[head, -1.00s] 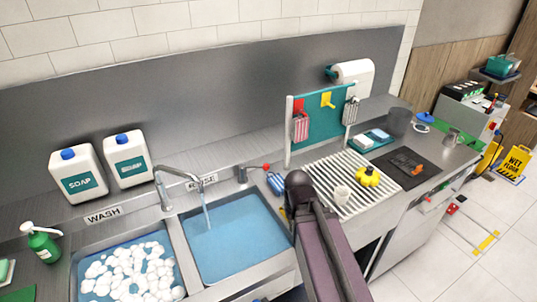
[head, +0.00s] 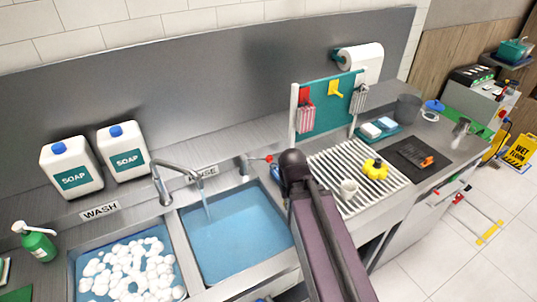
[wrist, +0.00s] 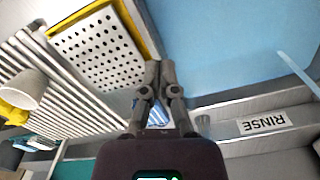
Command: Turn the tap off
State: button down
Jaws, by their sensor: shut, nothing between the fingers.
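The tap's curved spout (head: 178,168) stands behind the sinks in the head view. A stream of water (head: 206,206) runs from it into the rinse sink (head: 238,240); the stream also shows at the right of the wrist view (wrist: 298,72). To its right a grey post (head: 244,166) carries a thin lever with a red knob (head: 268,159). My gripper (wrist: 153,66) is shut and empty, over the worktop beside the rinse sink in the wrist view. In the head view my arm hides it. I cannot make out the lever in the wrist view.
Soap jugs (head: 123,153) stand left of the tap.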

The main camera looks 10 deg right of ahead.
jog(key=shift+w, duration=0.1)
jog(key=w+a+r+n+t+p, duration=0.1)
jog(key=w+r, duration=0.1)
jog(key=w, duration=1.3)
jog(key=w+a+r+n+t+p, duration=0.1)
jog(key=w+r+t+p, duration=0.1)
jog(key=w, duration=1.3)
jog(key=shift+r+y+p, duration=0.15)
jog(key=shift+y+p, duration=0.15)
jog(key=shift+f, duration=0.2)
jog(key=b+x, duration=1)
jog(key=shift+s+d+r+p, duration=0.15)
jog(key=shift+s+r+p, duration=0.15)
jog(key=shift+s, duration=0.35)
jog(key=shift+s+d+r+p, duration=0.1)
jog(key=shift+s+r+p, duration=0.25)
jog(key=shift+s, duration=0.25)
jog(key=shift+s+d+r+p, duration=0.15)
jog(key=shift+s+r+p, duration=0.15)
jog(key=shift+s, duration=0.35)
